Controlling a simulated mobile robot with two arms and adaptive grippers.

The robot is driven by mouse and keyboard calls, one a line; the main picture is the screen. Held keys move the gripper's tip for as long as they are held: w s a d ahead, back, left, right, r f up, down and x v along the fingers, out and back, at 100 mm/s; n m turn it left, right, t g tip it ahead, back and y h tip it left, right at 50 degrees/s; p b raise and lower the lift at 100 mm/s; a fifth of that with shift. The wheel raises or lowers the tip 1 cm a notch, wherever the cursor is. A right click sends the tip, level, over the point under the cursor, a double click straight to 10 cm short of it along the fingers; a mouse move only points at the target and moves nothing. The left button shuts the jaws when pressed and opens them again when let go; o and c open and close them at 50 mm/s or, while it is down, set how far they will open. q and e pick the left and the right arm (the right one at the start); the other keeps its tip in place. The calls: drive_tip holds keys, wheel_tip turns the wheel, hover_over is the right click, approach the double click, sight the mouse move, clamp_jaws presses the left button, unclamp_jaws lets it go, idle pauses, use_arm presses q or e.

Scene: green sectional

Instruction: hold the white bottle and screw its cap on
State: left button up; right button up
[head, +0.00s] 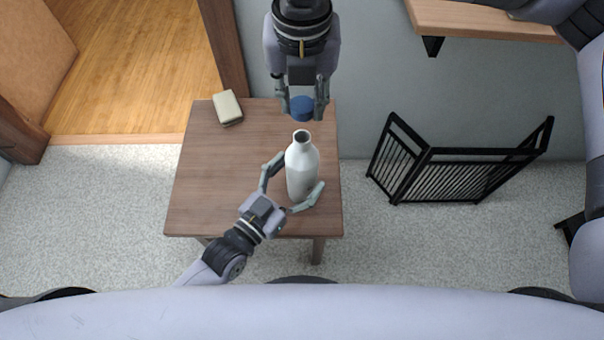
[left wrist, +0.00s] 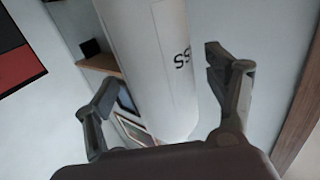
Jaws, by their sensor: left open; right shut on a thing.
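The white bottle (head: 301,172) stands upright near the right edge of the wooden table, its dark mouth open at the top. My left gripper (head: 296,178) is open, with one finger on each side of the bottle's body. In the left wrist view, the bottle (left wrist: 160,65) with dark lettering rises between the spread fingers, with gaps visible on both sides. The blue cap (head: 302,103) is held between the fingertips of my right gripper (head: 302,108), which is shut on it. In the head view, the cap appears beyond the bottle's mouth and apart from it.
The wooden table (head: 215,180) is mostly bare on its left side. A small pale green-and-brown block (head: 228,107) lies at its far left corner. A black folding gate (head: 440,165) stands on the floor to the right. A wooden shelf (head: 480,20) is on the wall.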

sight(302, 135)
use_arm(q)
drive_tip(key=shift+w+d, duration=0.4)
drive_tip(key=shift+w, duration=0.1)
drive_tip(key=shift+c, duration=0.3)
drive_tip(key=c, duration=1.7)
drive_tip(key=shift+c, duration=0.2)
use_arm(e)
drive_tip(key=shift+f, duration=2.5)
